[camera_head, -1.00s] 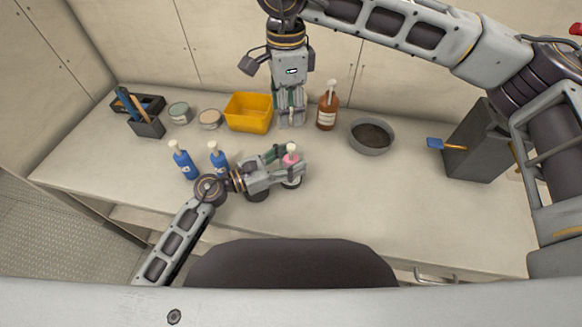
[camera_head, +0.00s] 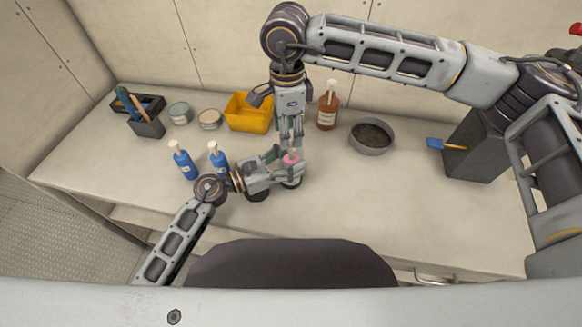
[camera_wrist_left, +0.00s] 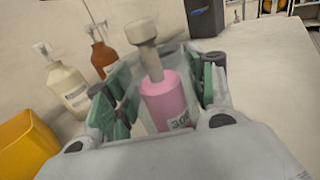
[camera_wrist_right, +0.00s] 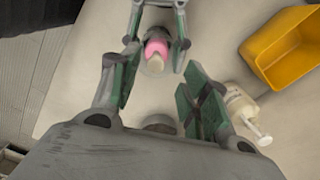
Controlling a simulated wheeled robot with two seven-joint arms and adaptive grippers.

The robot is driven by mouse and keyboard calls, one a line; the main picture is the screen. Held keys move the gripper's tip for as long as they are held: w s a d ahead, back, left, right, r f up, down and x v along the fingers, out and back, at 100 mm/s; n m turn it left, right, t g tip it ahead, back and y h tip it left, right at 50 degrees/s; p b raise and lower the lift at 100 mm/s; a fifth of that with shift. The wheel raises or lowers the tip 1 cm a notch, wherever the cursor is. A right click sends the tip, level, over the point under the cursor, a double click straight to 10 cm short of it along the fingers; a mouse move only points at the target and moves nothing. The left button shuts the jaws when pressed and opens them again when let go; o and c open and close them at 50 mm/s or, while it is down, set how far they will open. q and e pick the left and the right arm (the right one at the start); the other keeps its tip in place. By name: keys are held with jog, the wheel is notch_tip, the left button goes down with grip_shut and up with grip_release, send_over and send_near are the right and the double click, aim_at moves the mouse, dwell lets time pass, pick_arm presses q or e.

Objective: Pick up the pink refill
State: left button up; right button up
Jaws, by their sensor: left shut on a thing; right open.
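The pink refill (camera_head: 290,160) is a pink bottle with a pale pump-like top, near the middle of the counter. My left gripper (camera_head: 288,172) is shut around its body from the left. In the left wrist view the pink refill (camera_wrist_left: 168,103) stands between the green finger pads, with a label low on its side and a clear surround about it. My right gripper (camera_head: 291,143) is open and empty, pointing down just above and behind the top. In the right wrist view the refill (camera_wrist_right: 161,47) shows beyond the open fingers (camera_wrist_right: 160,80).
A yellow bin (camera_head: 248,113), an amber bottle (camera_head: 328,108) and a grey bowl (camera_head: 371,136) stand behind. Two blue bottles (camera_head: 184,162) are to the left. A cream pump bottle (camera_wrist_left: 68,85) is close by. The counter's right front is clear.

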aim_at(291, 146)
jog(key=shift+s+d+f, duration=0.1)
jog(key=shift+d+f, duration=0.1)
jog(key=shift+f, duration=1.1)
jog(key=shift+d+f, duration=0.15)
jog(key=shift+f, duration=1.15)
grip_shut()
